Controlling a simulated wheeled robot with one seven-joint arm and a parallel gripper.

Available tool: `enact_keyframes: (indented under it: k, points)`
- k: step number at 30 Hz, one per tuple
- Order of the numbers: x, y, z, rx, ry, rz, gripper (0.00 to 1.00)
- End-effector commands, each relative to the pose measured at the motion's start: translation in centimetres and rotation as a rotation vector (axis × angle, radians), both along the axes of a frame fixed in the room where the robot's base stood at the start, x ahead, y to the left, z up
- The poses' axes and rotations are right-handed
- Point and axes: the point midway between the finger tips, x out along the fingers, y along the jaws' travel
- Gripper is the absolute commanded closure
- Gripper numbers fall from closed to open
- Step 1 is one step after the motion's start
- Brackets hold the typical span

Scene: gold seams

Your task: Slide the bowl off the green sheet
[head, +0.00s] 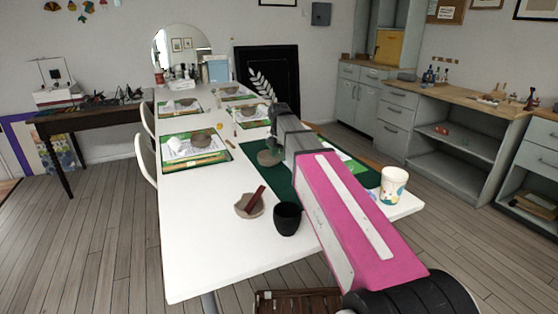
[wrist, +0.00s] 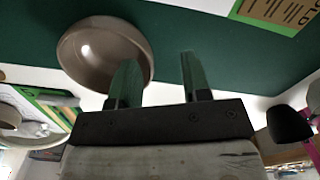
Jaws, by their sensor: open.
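The bowl (head: 268,158) is a small grey-brown round bowl at the left edge of the green sheet (head: 274,183) in the head view. In the wrist view the bowl (wrist: 92,52) lies partly over the dark green sheet (wrist: 215,52) and partly over the white table beside it. My gripper (wrist: 158,62) is open, with nothing between its fingers. One finger overlaps the bowl's rim in the wrist view; I cannot tell whether it touches. In the head view my arm hides much of the sheet and most of the fingers.
A clay dish with a dark red block (head: 249,203), a black cup (head: 287,219) and a spotted white cup (head: 393,186) stand nearby on the white table (head: 205,245). Other green mats with bowls (head: 195,152) lie farther back. The table's near left is clear.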

Motion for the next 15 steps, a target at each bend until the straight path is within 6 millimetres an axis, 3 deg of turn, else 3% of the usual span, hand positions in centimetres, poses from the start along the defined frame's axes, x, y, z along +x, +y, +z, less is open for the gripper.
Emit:
enact_keyframes:
  k: [9, 15]
  points:
    - [0.0, 0.1, 5.6, 0.001, -0.001, 0.001, 0.57]
    - [0.0, 0.1, 7.6, 0.001, 0.001, 0.001, 0.57]
